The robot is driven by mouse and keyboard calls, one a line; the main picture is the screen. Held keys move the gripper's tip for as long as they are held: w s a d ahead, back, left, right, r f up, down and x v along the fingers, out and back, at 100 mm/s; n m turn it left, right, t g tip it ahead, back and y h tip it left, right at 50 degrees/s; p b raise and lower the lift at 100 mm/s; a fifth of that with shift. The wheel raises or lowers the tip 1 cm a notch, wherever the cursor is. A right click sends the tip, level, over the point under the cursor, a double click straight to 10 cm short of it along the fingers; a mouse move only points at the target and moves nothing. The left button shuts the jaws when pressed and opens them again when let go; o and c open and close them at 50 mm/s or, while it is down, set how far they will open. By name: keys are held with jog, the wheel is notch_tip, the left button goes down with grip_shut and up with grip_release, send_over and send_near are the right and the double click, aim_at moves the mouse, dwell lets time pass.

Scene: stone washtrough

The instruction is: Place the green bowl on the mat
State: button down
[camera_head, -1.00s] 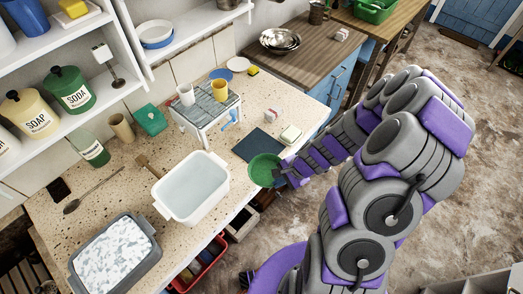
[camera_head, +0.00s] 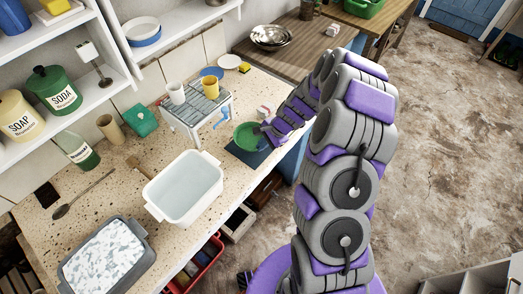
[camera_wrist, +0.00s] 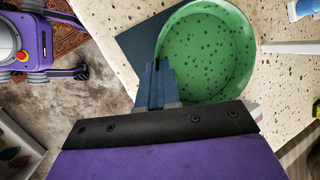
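The green bowl (camera_head: 248,136) is over the dark mat (camera_head: 236,153), overlapping its far part in the head view. In the wrist view the speckled bowl (camera_wrist: 210,48) fills the upper middle, and part of the mat (camera_wrist: 140,45) shows to its left and below it. My gripper (camera_head: 266,134) is at the bowl's right side in the head view. In the wrist view my gripper (camera_wrist: 160,80) has its fingers together on the bowl's rim. I cannot tell whether the bowl's base touches the mat.
A small slatted stand (camera_head: 199,105) with a white cup (camera_head: 176,93) and a yellow cup (camera_head: 210,88) is left of the mat. A white basin (camera_head: 184,187) stands nearer. A small red-and-white block (camera_head: 263,112) is just behind the bowl. The counter edge is close on the right.

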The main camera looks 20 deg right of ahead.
jog(key=f, duration=0.2)
jog(key=f+b, duration=0.1)
jog(key=shift+s+d+f, duration=0.1)
jog(key=shift+d+f, duration=0.25)
jog(key=shift+r, duration=0.1)
jog(key=shift+a, duration=0.15)
jog(key=c, duration=1.4)
grip_release()
jog(key=shift+a, duration=0.2)
jog(key=shift+o, duration=0.2)
jog(key=shift+d, duration=0.2)
